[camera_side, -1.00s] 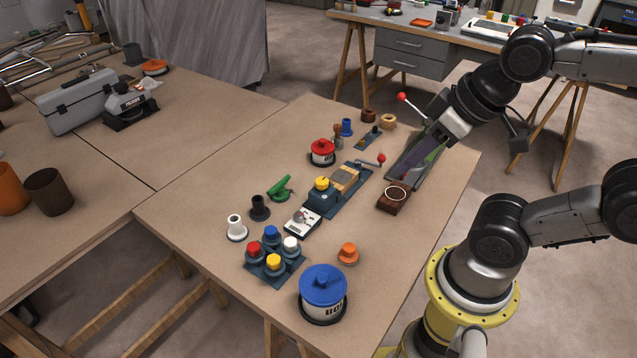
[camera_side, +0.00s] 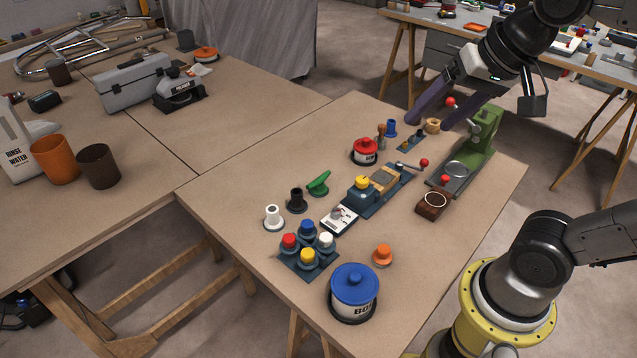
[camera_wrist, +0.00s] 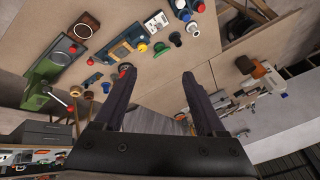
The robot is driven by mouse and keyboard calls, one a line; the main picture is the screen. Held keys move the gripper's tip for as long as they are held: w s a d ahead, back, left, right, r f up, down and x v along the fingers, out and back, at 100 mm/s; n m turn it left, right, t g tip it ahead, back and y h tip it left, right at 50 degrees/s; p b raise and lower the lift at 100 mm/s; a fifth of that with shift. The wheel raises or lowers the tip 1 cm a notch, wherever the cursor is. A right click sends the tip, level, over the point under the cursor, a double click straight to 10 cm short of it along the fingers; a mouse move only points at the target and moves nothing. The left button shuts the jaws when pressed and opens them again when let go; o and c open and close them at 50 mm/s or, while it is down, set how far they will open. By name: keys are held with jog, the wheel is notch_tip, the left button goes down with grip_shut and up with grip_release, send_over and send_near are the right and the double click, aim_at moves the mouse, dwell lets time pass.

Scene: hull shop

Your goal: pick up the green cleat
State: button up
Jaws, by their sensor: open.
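The green cleat (camera_side: 319,183) lies on the near workbench, left of the blue-grey fixture. It also shows in the wrist view (camera_wrist: 175,38), small, above the gap between my fingers. My gripper (camera_side: 428,122) is at the far end of the bench, well beyond the cleat in the side view and apart from it. Its two dark fingers are spread wide with nothing between them, as the wrist view also shows (camera_wrist: 157,74).
A black spool (camera_side: 297,200) and a white spool (camera_side: 273,218) stand near the cleat. A green press (camera_side: 483,140) stands at right. Bench left of the cleat is clear.

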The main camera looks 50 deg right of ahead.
jog(key=w+r+m, duration=0.2)
jog(key=w+m, duration=0.1)
jog(key=w, duration=0.4)
jog(key=m+g, duration=0.6)
jog(key=m, duration=0.1)
send_over(318, 179)
notch_tip(318, 179, down, 30)
jog(key=shift+r, duration=0.15)
jog(key=shift+d+f, duration=0.1)
jog(key=shift+f, duration=2.85)
grip_shut()
